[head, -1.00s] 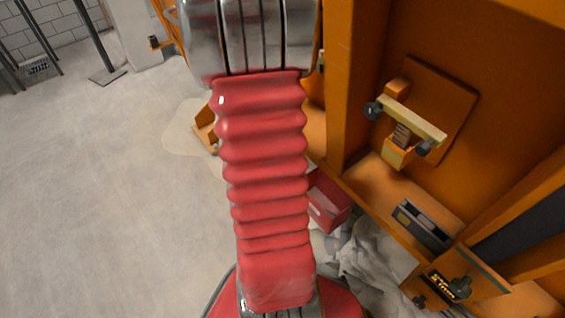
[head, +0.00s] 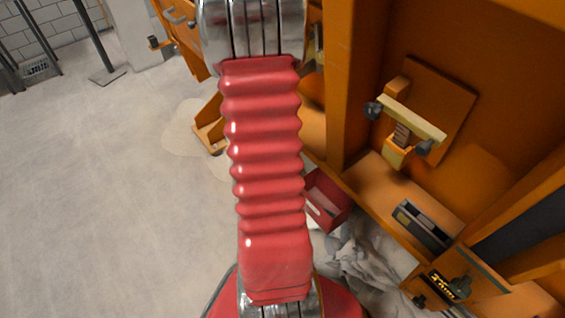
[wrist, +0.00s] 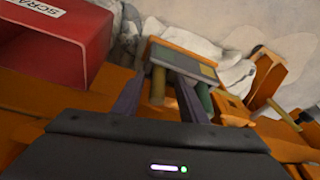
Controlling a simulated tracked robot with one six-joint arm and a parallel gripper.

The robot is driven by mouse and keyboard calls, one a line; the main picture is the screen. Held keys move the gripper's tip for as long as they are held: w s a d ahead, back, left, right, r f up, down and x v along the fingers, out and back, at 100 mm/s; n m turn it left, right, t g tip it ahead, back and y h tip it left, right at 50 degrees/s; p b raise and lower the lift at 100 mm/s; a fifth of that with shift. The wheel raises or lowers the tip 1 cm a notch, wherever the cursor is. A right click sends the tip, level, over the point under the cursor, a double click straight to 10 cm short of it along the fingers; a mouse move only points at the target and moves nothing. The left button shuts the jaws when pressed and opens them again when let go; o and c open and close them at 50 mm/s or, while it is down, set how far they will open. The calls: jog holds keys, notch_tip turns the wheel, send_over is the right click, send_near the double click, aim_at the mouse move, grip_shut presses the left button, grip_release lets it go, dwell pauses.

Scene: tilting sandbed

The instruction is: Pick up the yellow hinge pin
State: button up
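A yellow-tan upright cylinder, which looks like the yellow hinge pin (wrist: 158,86), shows in the middle of the wrist view. My gripper (wrist: 160,80) is open, with one dark finger on each side of the pin. There appear to be gaps between the fingers and the pin, and I cannot tell whether either touches it. The pin's lower end is hidden by the gripper body. A green cylinder (wrist: 204,97) stands just right of the right finger. The head view shows neither my gripper nor clearly the pin.
A red labelled bin (wrist: 62,30) is at the upper left, also in the head view (head: 327,199). Crumpled pale cloth (wrist: 232,70) and an orange bracket (wrist: 268,80) are at the right.

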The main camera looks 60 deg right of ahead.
dwell(0.3)
grip_shut()
dwell(0.3)
